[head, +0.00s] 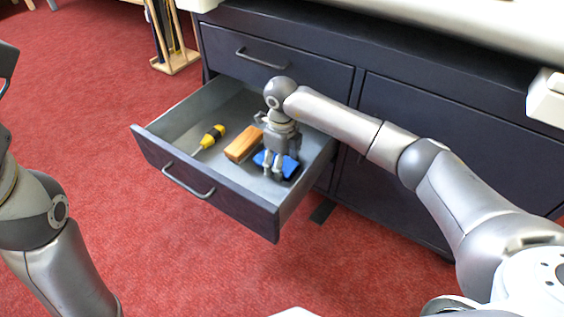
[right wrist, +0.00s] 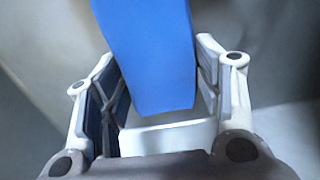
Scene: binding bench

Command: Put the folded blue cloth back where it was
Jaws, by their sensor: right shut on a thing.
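The folded blue cloth (head: 289,166) is at the right end of the open drawer (head: 228,205), low near the drawer floor. My right gripper (head: 273,172) reaches down into the drawer and is shut on the cloth. In the right wrist view the cloth (right wrist: 150,55) is between the two fingers. I cannot tell whether the cloth touches the drawer floor. My left arm shows at the left edge of the head view, but its gripper is out of view.
An orange-brown block (head: 243,144) lies just left of the cloth in the drawer. A yellow and black screwdriver (head: 213,136) lies further left. The dark cabinet (head: 440,150) stands behind the drawer. A wooden rack (head: 176,62) stands on the red floor.

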